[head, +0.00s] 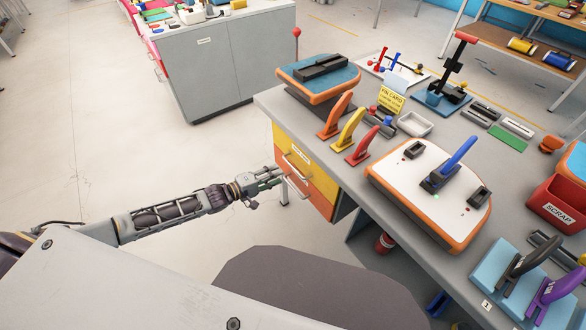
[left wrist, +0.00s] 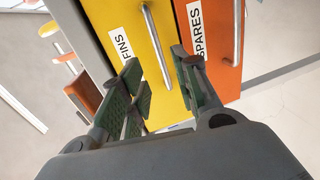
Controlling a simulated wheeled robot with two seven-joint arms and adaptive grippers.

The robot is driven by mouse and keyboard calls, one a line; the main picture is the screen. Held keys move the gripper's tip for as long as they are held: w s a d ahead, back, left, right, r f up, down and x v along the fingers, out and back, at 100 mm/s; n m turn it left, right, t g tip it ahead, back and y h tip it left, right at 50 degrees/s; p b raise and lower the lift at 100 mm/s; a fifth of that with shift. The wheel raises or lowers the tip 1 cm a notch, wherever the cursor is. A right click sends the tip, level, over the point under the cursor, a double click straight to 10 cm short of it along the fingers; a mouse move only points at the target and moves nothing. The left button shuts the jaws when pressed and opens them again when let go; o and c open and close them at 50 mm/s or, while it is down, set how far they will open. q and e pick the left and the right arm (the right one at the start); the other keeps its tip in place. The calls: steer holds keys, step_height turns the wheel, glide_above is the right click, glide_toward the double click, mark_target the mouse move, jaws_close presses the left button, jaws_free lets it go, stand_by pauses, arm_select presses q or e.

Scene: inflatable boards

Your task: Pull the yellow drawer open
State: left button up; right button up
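The yellow drawer (head: 286,146) is the upper drawer in the left end of the grey workbench and looks shut. In the left wrist view the yellow drawer (left wrist: 129,25) carries a FINS label and a silver bar handle (left wrist: 156,45). My left gripper (head: 277,178) is in front of the drawers, near the yellow drawer's handle (head: 293,167). In the left wrist view my left gripper (left wrist: 158,72) is open, with its fingers to either side of the handle's line. I cannot tell whether the fingertips reach past the bar. My right gripper is not in view.
An orange drawer (head: 319,188) labelled SPARES (left wrist: 196,30) sits directly below the yellow one. The workbench top (head: 345,187) holds orange, yellow and red fins, a white board with orange edge (head: 400,185) and other parts. Open floor lies left of the bench.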

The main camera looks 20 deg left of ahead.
mark_target(293, 167)
arm_select(q)
steer(key=shift+b+x, duration=0.6)
steer(key=shift+x, duration=3.9)
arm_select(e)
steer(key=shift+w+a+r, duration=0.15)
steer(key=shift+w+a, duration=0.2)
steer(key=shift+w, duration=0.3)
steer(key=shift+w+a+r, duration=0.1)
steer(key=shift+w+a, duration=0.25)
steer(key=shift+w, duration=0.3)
arm_select(q)
steer(key=shift+c, duration=0.3)
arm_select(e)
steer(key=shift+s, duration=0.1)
arm_select(q)
jaws_close()
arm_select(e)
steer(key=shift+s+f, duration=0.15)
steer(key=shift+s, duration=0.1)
